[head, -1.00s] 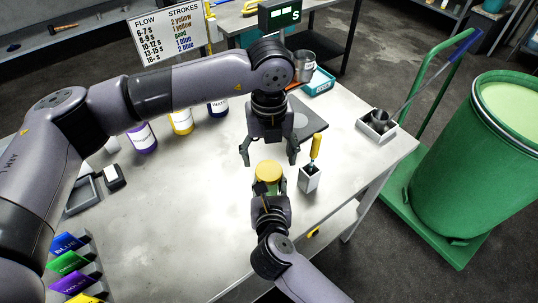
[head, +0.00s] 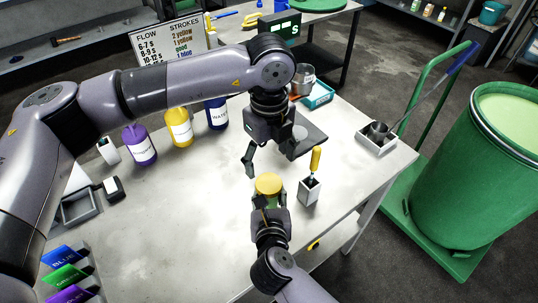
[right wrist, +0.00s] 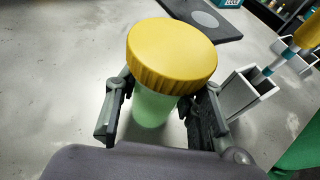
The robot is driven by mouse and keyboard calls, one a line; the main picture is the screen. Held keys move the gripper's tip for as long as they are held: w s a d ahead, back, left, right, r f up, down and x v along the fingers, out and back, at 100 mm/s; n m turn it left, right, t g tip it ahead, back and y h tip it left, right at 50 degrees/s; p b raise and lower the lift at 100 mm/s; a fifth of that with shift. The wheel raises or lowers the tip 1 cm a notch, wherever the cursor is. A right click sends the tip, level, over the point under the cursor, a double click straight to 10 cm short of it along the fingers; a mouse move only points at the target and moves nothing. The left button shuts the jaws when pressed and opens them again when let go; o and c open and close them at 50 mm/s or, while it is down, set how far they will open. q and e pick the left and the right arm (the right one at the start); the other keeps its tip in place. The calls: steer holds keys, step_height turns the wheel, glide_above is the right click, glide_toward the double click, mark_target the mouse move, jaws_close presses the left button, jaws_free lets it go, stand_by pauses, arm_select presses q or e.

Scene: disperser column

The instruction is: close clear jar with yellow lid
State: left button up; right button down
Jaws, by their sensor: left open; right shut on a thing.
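The jar (right wrist: 154,108) shows pale green through its clear wall in the right wrist view and stands upright. The yellow lid (right wrist: 172,50) sits on top of its mouth; whether it is screwed tight I cannot tell. In the head view the yellow lid (head: 268,183) is right above my right gripper (head: 268,199). My right gripper (right wrist: 157,110) is shut on the jar, one finger on each side below the lid. My left gripper (head: 272,165) is open and empty, above and behind the lid, apart from it.
A grey holder (head: 309,191) with a yellow-handled tool (head: 315,160) stands close right of the jar. Purple (head: 139,146), yellow (head: 179,128) and blue (head: 216,114) labelled bottles stand at the back left. A dark plate (head: 310,137) lies behind. The table's left middle is clear.

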mark_target(269, 183)
arm_select(q)
step_height(269, 183, down, 8)
steer(key=shift+r, duration=0.15)
stand_by(0.4)
steer(key=c, duration=1.2)
steer(key=m, duration=0.6)
steer(key=shift+m, duration=0.3)
steer(key=o, duration=1.3)
steer(key=shift+c, duration=0.2)
